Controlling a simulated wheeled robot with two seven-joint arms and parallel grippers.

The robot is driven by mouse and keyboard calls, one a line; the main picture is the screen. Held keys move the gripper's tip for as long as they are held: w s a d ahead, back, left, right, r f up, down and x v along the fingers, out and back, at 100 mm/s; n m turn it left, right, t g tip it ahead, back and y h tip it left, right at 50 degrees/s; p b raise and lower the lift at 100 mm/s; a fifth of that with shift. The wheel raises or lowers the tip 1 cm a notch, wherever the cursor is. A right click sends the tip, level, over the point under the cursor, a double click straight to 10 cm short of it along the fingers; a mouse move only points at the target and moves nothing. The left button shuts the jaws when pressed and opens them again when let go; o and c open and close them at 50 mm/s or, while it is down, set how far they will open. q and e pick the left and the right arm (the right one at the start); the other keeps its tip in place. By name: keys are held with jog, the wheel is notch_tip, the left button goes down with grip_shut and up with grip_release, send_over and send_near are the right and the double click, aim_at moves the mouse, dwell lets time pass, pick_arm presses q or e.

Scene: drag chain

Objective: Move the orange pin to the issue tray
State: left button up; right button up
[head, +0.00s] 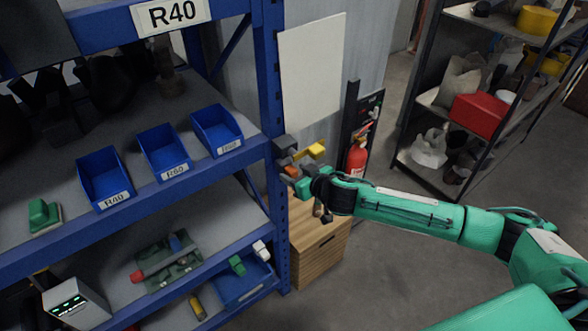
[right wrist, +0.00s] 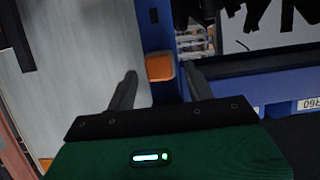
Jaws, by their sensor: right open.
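The orange pin (head: 291,170) shows as a small orange block close to the rack's blue post, partly hidden by my right gripper. In the right wrist view an orange block (right wrist: 159,67) sits between and just beyond the fingertips. My right gripper (head: 299,184) is open, its fingers pointing at the block; I cannot tell if they touch it. The right gripper also shows in the right wrist view (right wrist: 158,75). A blue tray (head: 252,295) on the lower shelf is possibly the issue tray; no label shows. My left gripper is not in view.
Blue labelled bins (head: 165,153) stand on the upper shelf. A yellow block (head: 313,151) and a dark grey block (head: 284,145) are close to my right gripper. A wooden cabinet (head: 318,245) stands below. A red extinguisher (head: 357,160) is behind. The floor at centre right is clear.

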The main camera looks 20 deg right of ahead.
jog(key=shift+w+a+f, duration=0.25)
jog(key=shift+w, duration=0.3)
jog(key=shift+c, duration=0.4)
grip_shut()
jog(key=shift+s, duration=0.1)
jog(key=shift+s+d, duration=0.1)
jog(key=shift+s+d, duration=0.35)
jog(key=shift+s, duration=0.55)
jog(key=shift+s+d, duration=0.3)
jog(key=shift+s, duration=0.55)
jog(key=shift+s, duration=0.1)
jog(key=shift+s+d, duration=0.3)
jog(key=shift+s, duration=0.5)
jog(key=shift+s+d, duration=0.25)
jog(key=shift+s, duration=0.5)
jog(key=shift+s+d, duration=0.3)
jog(key=shift+s, duration=0.5)
